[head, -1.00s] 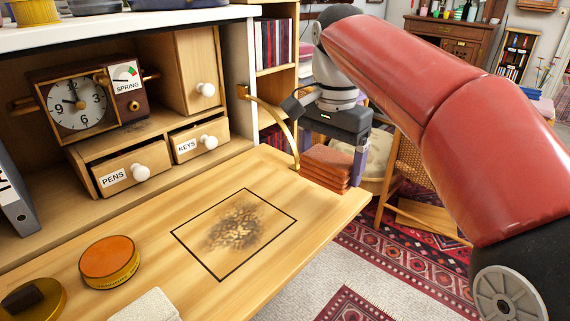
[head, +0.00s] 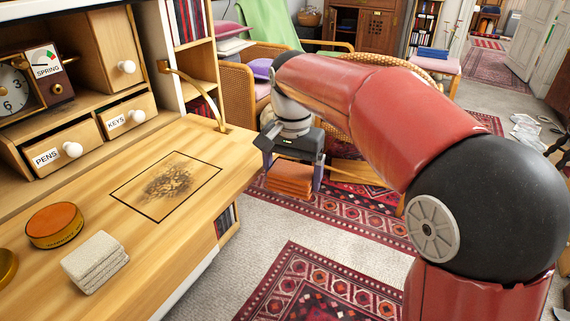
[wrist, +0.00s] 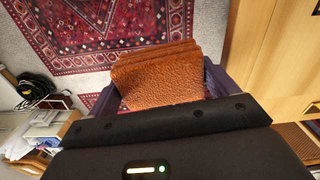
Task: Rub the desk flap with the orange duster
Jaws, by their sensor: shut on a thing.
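The orange duster (head: 289,178) is a folded stack of cloth, held between the fingers of my gripper (head: 291,180). In the wrist view the duster (wrist: 158,78) fills the space between the two dark fingers, with the rug below it. The desk flap (head: 120,236) is a light wooden board at the left. A black-outlined rectangle on it encloses a dark sooty smudge (head: 170,181). My gripper is off the flap's right edge, over the floor, apart from the flap.
A round orange-topped tin (head: 54,225) and a folded pale cloth (head: 95,262) lie on the flap's near part. A brass stay (head: 196,94) joins the flap's far right corner to the cabinet. A wicker chair (head: 240,85) stands behind my gripper. Rugs cover the floor at right.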

